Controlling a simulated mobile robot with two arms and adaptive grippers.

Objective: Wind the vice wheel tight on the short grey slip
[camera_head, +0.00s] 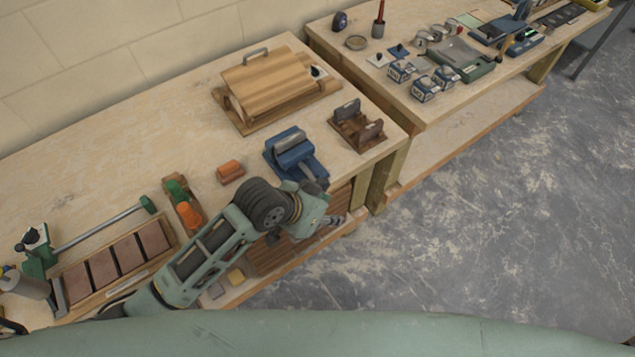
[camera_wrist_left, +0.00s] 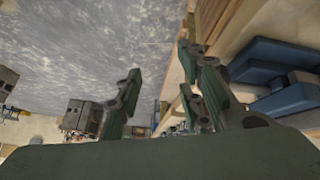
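The blue vice (camera_head: 296,160) stands at the bench's front edge, with a grey piece (camera_head: 289,139) along its top. I cannot tell whether this piece is the short grey slip or part of the vice. I cannot make out the vice wheel; my left arm and gripper cover the area just in front of the vice. My left gripper (camera_head: 334,220) is beyond the bench's front edge, below and right of the vice. In the left wrist view its fingers (camera_wrist_left: 160,88) are spread apart with nothing between them, and blue vice parts (camera_wrist_left: 275,75) show to their right. My right gripper is not in view.
An orange block (camera_head: 230,172) lies left of the vice. A brown wooden stand (camera_head: 357,127) is to its right. A wooden box with a handle (camera_head: 268,88) stands behind. A second bench (camera_head: 440,115) with small boxes adjoins at right. The floor in front is clear.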

